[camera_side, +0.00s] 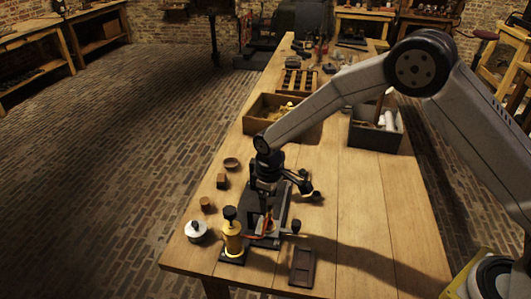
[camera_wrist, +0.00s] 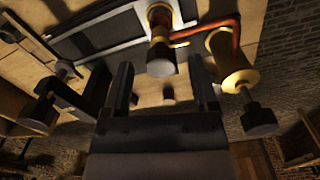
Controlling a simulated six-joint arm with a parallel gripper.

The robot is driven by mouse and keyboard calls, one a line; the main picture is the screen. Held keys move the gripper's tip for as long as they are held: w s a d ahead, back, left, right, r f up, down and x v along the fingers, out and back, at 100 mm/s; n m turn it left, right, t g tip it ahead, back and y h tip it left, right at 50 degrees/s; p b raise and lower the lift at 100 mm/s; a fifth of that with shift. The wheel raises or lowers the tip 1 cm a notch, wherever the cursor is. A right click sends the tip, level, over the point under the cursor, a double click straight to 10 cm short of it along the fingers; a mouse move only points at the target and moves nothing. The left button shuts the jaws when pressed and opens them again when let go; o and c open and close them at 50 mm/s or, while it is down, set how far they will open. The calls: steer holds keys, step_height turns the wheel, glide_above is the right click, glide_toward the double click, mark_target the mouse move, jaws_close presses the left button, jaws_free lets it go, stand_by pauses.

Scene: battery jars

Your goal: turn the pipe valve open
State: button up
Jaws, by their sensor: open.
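A brass cylinder (camera_side: 233,238) with a black knob on top stands upright at the near end of the bench. It also shows in the wrist view (camera_wrist: 232,62), with a copper pipe (camera_wrist: 215,27) running to a short brass fitting with a grey round end (camera_wrist: 160,58). I cannot tell which part is the valve handle or how far it is turned. My gripper (camera_side: 266,204) points down over the dark base plate beside the cylinder. In the wrist view its two dark fingers (camera_wrist: 160,75) are apart, with the fitting between them in the picture. Contact is not clear.
A lidded metal pot (camera_side: 197,230), a small wooden block (camera_side: 206,204) and a bowl (camera_side: 231,163) stand along the left edge. A dark tray (camera_side: 302,267) lies at the near edge. Boxes of parts (camera_side: 376,136) are farther back.

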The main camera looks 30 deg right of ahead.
mark_target(270, 201)
step_height(270, 201, up, 7)
steer(key=shift+f, duration=0.2)
steer(key=shift+r, duration=0.35)
steer(key=shift+d, duration=0.1)
steer(key=s+d+r+m+t, duration=0.1)
steer(key=s+d+m, duration=0.2)
steer(key=s+d, duration=0.4)
steer(key=s+d+r+m+t, duration=0.1)
steer(key=s+d+r+m, duration=0.1)
steer(key=s+d, duration=0.6)
steer(key=s+m, duration=0.1)
steer(key=s, duration=0.4)
steer(key=shift+s+m+t, duration=0.25)
steer(key=shift+m+t, duration=0.05)
steer(key=shift+c, duration=0.3)
